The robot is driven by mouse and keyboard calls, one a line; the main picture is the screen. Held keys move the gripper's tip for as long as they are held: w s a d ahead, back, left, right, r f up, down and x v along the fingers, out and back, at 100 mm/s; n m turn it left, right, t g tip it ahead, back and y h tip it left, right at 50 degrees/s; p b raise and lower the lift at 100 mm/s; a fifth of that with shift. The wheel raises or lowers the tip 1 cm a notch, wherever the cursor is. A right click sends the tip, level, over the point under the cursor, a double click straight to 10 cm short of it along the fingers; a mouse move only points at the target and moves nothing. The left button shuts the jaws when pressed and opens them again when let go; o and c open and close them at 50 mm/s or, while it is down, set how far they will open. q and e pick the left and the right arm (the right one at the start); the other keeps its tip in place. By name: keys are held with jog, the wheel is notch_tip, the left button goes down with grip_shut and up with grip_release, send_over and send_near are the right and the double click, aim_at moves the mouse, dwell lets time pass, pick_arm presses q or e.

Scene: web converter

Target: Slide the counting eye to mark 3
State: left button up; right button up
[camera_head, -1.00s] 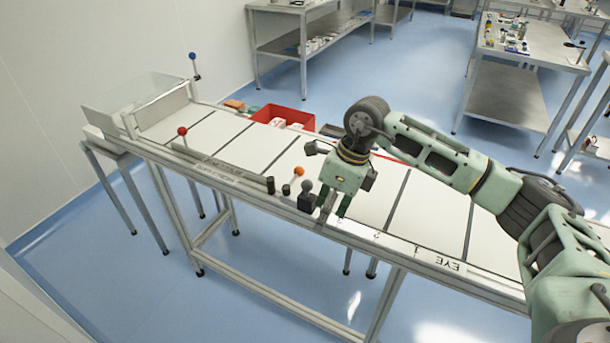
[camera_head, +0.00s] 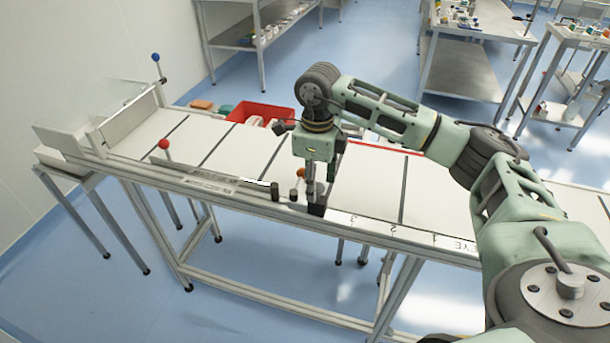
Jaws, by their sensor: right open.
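The counting eye (camera_head: 317,209), a small black block on the front rail of the converter, sits left of the printed mark 3 (camera_head: 353,218). Marks 2 (camera_head: 393,228) and 1 (camera_head: 433,238) follow to the right, then the EYE label (camera_head: 465,245). My right gripper (camera_head: 319,178) points down directly over the eye and is open. Its fingers hide the eye's grey knob, and I cannot tell whether they touch it. My left gripper is out of view.
Two dark knobs (camera_head: 275,192) and an orange-topped lever (camera_head: 301,173) stand close left of the eye. A red-topped lever (camera_head: 164,144) is farther left. A red bin (camera_head: 260,112) stands behind. The rail right of the eye is clear.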

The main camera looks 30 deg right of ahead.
aim_at(317, 199)
jog(key=f, duration=0.2)
jog(key=f+p, duration=0.1)
jog(key=f, duration=0.3)
jog(key=shift+s+d, duration=0.2)
jog(key=shift+s, duration=0.05)
jog(key=shift+f, duration=0.5)
grip_shut()
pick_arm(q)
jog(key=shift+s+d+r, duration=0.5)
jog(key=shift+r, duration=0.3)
